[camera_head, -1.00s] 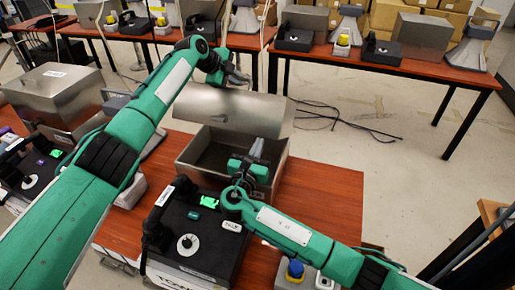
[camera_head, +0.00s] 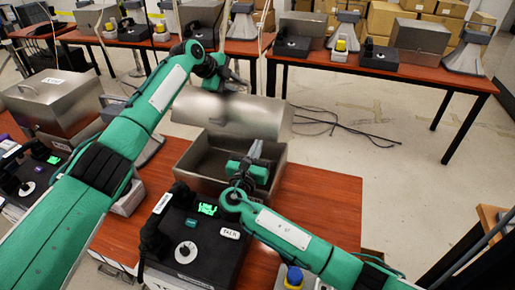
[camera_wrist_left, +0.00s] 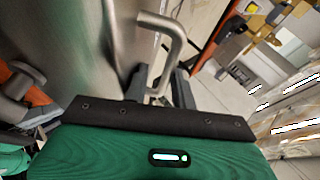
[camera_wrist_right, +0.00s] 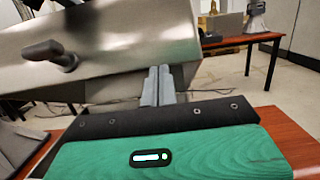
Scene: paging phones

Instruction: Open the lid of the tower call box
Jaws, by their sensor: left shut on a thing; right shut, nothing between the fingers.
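The call box is an open-topped grey metal box (camera_head: 262,196) on the red-brown table, behind a black desk phone (camera_head: 196,245). Its lid (camera_head: 240,115) is raised at the far side, leaving the dark inside visible. My left gripper (camera_head: 235,85) is at the top of the lid, shut on its bar handle. The left wrist view shows this handle (camera_wrist_left: 176,48) between the fingers (camera_wrist_left: 160,88). My right gripper (camera_head: 256,148) is shut and empty, over the near part of the open box. In the right wrist view its closed fingertips (camera_wrist_right: 158,78) are in front of the lid (camera_wrist_right: 120,45).
Another metal box (camera_head: 52,100), lid down, stands at the left. A blue-topped button unit (camera_head: 294,276) sits near my right forearm. The table right of the box (camera_head: 330,200) is clear. Cables (camera_head: 335,122) lie on the floor behind.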

